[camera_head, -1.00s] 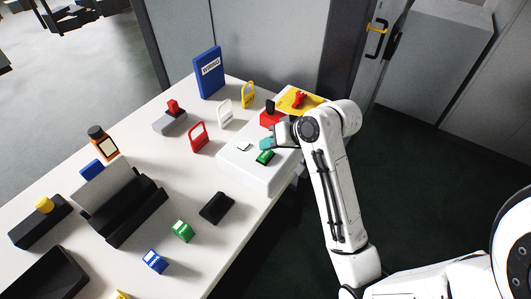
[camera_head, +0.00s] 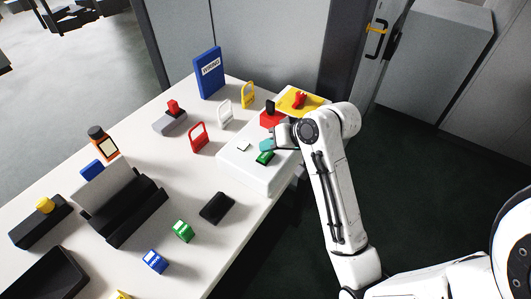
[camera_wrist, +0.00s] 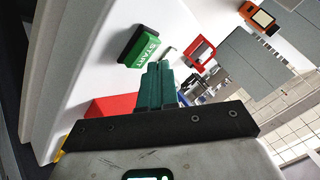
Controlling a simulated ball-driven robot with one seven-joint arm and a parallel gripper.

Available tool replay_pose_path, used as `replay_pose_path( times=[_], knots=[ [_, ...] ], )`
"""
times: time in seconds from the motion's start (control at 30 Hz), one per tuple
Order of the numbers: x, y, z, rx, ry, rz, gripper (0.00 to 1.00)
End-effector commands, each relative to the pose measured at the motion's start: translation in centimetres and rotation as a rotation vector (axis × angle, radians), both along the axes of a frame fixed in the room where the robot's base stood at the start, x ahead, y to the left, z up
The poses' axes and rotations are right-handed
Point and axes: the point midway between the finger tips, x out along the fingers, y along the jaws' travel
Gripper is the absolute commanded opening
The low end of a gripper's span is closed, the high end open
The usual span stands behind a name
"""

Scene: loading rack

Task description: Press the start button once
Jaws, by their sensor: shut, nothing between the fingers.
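The start button (camera_head: 264,158) is a green block on the white box at the right end of the table. In the wrist view the start button (camera_wrist: 143,48) shows the word START on its green face, with a black base. My gripper (camera_head: 266,145) has teal fingers, shut with nothing between them, just behind the button in the head view. In the wrist view the closed fingertips (camera_wrist: 158,66) are close beside the button, above the box. I cannot tell their exact height; no contact is visible.
A red block with a black switch (camera_head: 271,114) and a yellow plate with a red knob (camera_head: 300,99) stand near my gripper. A small white piece (camera_head: 243,147) lies on the box. Red (camera_head: 198,138), white (camera_head: 225,114) and yellow (camera_head: 248,95) padlock shapes stand further left.

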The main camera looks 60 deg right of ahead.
Motion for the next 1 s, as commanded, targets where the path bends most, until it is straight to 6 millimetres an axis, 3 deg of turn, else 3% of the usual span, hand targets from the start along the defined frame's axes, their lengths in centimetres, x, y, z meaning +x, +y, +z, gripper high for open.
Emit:
replay_pose_path(
  times=[1.0],
  knots=[
    [0.00,0.01,-0.95,0.000,0.001,0.001,0.00]
  ],
)
